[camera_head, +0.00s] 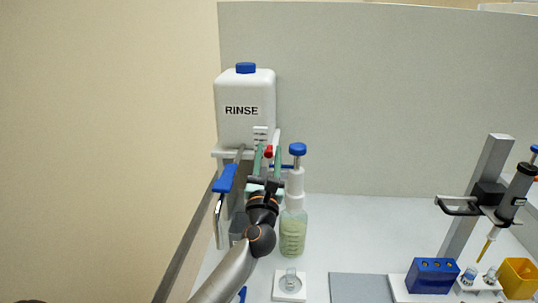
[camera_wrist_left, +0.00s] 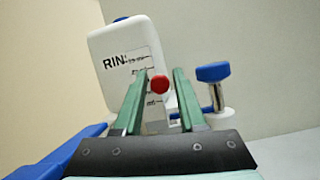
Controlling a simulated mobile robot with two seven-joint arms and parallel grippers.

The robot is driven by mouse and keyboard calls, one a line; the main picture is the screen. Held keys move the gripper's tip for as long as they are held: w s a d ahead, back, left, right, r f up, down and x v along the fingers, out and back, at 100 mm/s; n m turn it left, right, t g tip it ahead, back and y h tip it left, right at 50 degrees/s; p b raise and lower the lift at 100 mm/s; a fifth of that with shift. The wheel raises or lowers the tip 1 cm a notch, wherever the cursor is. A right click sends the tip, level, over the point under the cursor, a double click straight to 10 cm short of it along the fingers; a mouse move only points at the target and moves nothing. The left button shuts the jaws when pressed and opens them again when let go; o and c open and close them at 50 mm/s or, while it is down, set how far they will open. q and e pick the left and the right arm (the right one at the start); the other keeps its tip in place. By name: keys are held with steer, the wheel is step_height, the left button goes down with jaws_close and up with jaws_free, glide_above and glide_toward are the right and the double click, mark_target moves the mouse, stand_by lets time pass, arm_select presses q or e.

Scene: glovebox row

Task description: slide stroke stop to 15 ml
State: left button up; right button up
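The stroke stop, a small red knob (camera_head: 268,151), stands by a white scale plate (camera_head: 260,134) with dark marks, in front of the RINSE bottle. My left gripper (camera_head: 268,158) is open, its two green fingers on either side of the red knob. In the left wrist view the red knob (camera_wrist_left: 159,84) lies between the fingertips (camera_wrist_left: 160,78), with gaps on both sides. The scale plate (camera_wrist_left: 150,65) shows behind it, partly hidden by the left finger; its numbers are too small to read. My right gripper is not in view.
The white RINSE bottle (camera_head: 245,105) stands behind. A blue-topped dispenser bottle (camera_head: 293,232) with pale green liquid is close on the right; a blue lever (camera_head: 225,179) is close on the left. A pipette stand (camera_head: 478,195) and blue rack (camera_head: 432,276) are far right.

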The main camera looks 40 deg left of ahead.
arm_select(q)
steer(key=shift+o, duration=1)
steer(key=shift+s+d, duration=0.1)
steer(key=b+v, duration=0.2)
steer(key=v, duration=1)
steer(key=shift+b, duration=0.35)
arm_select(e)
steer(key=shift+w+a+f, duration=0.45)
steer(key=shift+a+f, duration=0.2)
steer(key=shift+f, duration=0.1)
arm_select(q)
steer(key=shift+s+f, duration=0.1)
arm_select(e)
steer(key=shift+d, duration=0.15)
